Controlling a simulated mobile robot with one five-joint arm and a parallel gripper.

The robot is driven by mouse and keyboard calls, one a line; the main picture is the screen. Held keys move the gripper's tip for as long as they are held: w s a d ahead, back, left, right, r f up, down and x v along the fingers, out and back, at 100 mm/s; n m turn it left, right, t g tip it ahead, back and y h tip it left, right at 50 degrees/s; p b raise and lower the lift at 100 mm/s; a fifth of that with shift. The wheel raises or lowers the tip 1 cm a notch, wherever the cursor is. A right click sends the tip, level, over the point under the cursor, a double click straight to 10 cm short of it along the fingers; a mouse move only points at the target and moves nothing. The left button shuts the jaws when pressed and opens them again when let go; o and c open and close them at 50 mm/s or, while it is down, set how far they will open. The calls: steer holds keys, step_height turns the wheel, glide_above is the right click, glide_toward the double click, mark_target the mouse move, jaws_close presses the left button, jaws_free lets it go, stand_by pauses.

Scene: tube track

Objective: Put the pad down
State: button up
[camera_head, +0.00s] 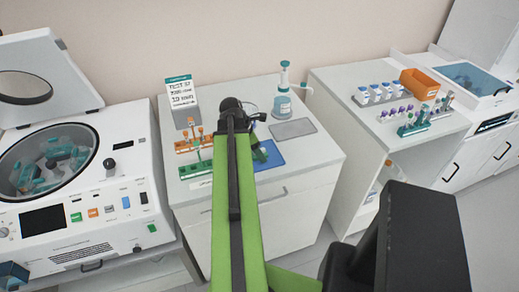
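A blue pad (272,158) shows at the middle counter's front, just right of my arm. My arm covers its left part, so I cannot tell whether it rests on the counter or is held. A flat grey pad (293,129) lies behind it to the right. My gripper (260,152) is at the far end of my green arm, over the blue pad's left edge. It is dark, small and partly hidden, and I cannot tell whether its fingers are open or shut.
Left of my arm stand green and orange tube racks (194,169) and a label sign (181,94). A teal-topped bottle (283,100) stands behind the grey pad. An open centrifuge (75,200) is at left. The right counter (349,79) bears several tubes and an orange box (420,84).

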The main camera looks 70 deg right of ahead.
steer(key=shift+r+p, duration=0.45)
steer(key=shift+r, duration=0.05)
steer(key=p+v, duration=1)
steer(key=v, duration=0.1)
steer(key=shift+r, duration=0.15)
steer(key=shift+w, duration=0.1)
